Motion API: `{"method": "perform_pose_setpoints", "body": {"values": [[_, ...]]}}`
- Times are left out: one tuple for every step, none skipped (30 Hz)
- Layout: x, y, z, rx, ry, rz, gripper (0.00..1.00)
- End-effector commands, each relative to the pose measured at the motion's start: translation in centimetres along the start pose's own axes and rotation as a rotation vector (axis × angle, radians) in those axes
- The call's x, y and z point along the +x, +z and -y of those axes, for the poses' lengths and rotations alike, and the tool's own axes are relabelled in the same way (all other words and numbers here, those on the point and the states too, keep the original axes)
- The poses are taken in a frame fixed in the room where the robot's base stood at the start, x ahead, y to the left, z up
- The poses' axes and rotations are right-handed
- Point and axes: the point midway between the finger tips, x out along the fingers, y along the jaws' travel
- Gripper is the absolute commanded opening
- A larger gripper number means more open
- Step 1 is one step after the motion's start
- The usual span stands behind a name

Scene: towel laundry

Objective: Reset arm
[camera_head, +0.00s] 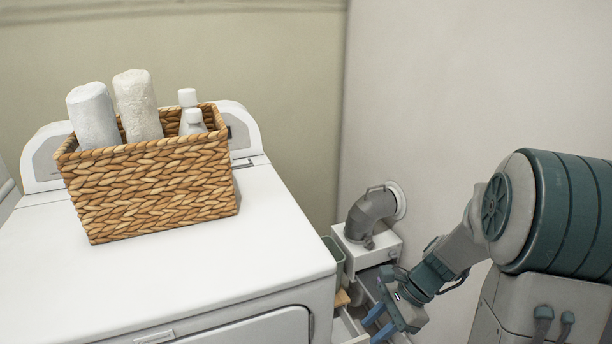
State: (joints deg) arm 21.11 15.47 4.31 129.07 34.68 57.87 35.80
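My gripper (371,330) is at the bottom, right of centre, low beside the white machine. Its two blue fingers point down and left and stand apart, with nothing seen between them. My arm reaches in from the right. A woven basket (150,190) stands on top of the white machine (245,275). In the basket are two rolled towels, one white (93,115) and one cream (138,105), and white bottles (192,120). The basket is well away from my gripper.
A small white cabinet (372,250) with an open drawer (347,327) stands close to my gripper. A grey duct pipe (370,212) joins the wall above it. A green bin (334,253) sits between machine and cabinet. The machine top's front is clear.

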Motion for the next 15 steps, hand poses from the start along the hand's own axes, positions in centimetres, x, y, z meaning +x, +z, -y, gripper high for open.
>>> {"method": "perform_pose_setpoints", "body": {"values": [[-2.2, 2.0, -0.5, -0.093, 0.007, -0.049, 0.32], [-3.0, 2.8, -0.9, -0.15, 0.016, -0.077, 0.32], [-4.0, 3.7, -1.4, -0.224, 0.027, -0.114, 0.32], [-4.8, 4.5, -1.8, -0.281, 0.035, -0.142, 0.32], [-5.5, 5.2, -2.2, -0.335, 0.044, -0.169, 0.32], [-6.5, 6.1, -2.7, -0.409, 0.056, -0.205, 0.32], [-7.3, 6.7, -3.0, -0.463, 0.063, -0.233, 0.32], [-8.1, 7.4, -3.4, -0.518, 0.073, -0.26, 0.32], [-9.1, 8.2, -3.9, -0.59, 0.086, -0.296, 0.32], [-9.9, 8.8, -4.3, -0.645, 0.096, -0.323, 0.32], [-10.6, 9.4, -4.7, -0.699, 0.106, -0.35, 0.32], [-11.7, 10.2, -5.2, -0.771, 0.119, -0.387, 0.32], [-12.4, 10.8, -5.6, -0.824, 0.129, -0.414, 0.32], [-13.2, 11.4, -5.9, -0.877, 0.14, -0.441, 0.32], [-14.2, 12.1, -6.4, -0.946, 0.154, -0.477, 0.32]]}}
